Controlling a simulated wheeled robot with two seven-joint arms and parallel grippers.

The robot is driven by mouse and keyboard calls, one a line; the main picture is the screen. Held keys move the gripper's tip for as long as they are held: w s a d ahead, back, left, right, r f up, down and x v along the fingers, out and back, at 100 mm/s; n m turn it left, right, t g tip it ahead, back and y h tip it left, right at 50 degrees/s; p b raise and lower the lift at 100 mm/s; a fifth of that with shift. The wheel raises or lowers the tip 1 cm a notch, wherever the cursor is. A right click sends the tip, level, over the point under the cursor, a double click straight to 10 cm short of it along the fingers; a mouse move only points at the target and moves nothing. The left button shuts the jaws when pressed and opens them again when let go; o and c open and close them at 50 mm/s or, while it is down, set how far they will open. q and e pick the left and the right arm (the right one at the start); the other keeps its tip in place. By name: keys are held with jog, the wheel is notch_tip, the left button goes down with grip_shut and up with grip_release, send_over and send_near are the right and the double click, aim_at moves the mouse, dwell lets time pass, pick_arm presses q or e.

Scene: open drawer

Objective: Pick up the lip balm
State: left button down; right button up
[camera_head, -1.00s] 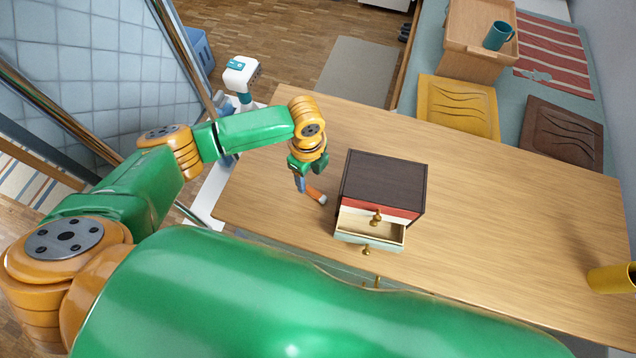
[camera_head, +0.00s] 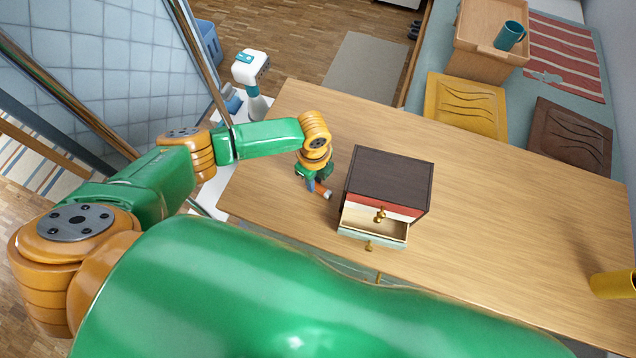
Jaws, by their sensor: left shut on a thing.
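My left gripper (camera_head: 314,182) points down over the table, just left of the small chest. It is shut on a small orange stick with a pale end, which I take to be the lip balm (camera_head: 325,192). The fingers and wrist hide part of it, and I cannot tell whether it touches the table. My right gripper is out of view.
The small chest (camera_head: 391,175) has a dark top and an open, empty-looking drawer (camera_head: 374,223) facing front. The wooden table (camera_head: 510,220) is clear to its right, up to a yellow cup (camera_head: 612,285). A white spray bottle (camera_head: 250,70) stands beyond the table's left edge.

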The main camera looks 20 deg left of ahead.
pick_arm(q)
jog(key=r, duration=0.2)
jog(key=r+p, duration=0.1)
jog(key=r, duration=0.1)
jog(key=shift+s, duration=0.25)
jog(key=s+r+p, duration=0.1)
jog(key=s+r, duration=0.8)
jog(key=s, duration=0.4)
jog(key=shift+s, duration=0.3)
jog(key=shift+a, duration=0.1)
